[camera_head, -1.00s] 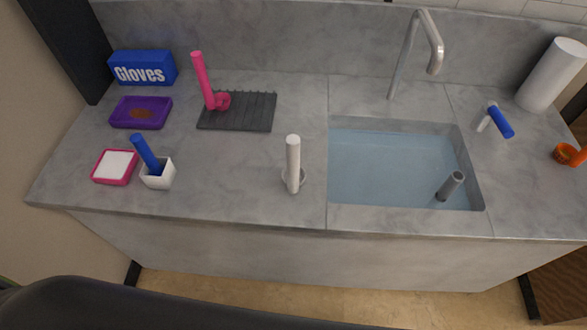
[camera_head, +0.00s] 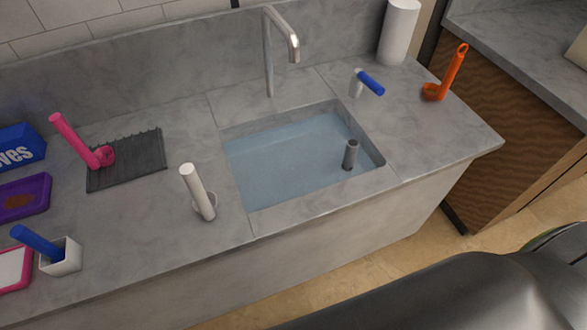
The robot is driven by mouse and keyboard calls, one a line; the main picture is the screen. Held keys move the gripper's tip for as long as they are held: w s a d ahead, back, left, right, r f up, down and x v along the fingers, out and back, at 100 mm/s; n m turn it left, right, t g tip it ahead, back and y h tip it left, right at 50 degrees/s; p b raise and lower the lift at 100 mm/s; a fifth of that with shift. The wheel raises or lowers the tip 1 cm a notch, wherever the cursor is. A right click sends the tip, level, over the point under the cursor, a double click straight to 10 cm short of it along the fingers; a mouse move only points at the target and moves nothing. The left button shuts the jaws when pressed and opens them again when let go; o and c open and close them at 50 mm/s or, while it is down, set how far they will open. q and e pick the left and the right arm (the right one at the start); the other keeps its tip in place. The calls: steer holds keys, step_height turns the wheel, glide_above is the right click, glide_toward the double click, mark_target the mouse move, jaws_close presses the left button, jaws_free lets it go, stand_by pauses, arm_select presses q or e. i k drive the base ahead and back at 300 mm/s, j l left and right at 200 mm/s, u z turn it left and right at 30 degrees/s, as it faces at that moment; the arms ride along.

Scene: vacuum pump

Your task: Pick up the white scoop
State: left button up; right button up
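The white scoop (camera_head: 198,191) stands on the grey counter, left of the sink and near the front edge. Its thick white handle points up and leans a little to the left. Its small round bowl is at the bottom, resting on the counter. Nothing is touching the scoop. Neither of my grippers shows in the head view.
A water-filled sink (camera_head: 285,160) with a grey cylinder (camera_head: 351,154) lies right of the scoop, under a faucet (camera_head: 270,50). A pink scoop (camera_head: 75,142) is on a dark drying mat (camera_head: 140,160). A white cup (camera_head: 62,258), orange scoop (camera_head: 445,75) and paper roll (camera_head: 398,32) stand around.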

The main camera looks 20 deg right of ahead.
mark_target(204, 203)
steer(key=u, duration=0.45)
steer(key=k+l+u, duration=0.15)
steer(key=u, duration=0.3)
steer(key=k+l+u, duration=0.2)
steer(key=u, duration=0.2)
steer(key=k+l+u, duration=0.1)
steer(key=k+u, duration=0.15)
steer(key=u, duration=0.2)
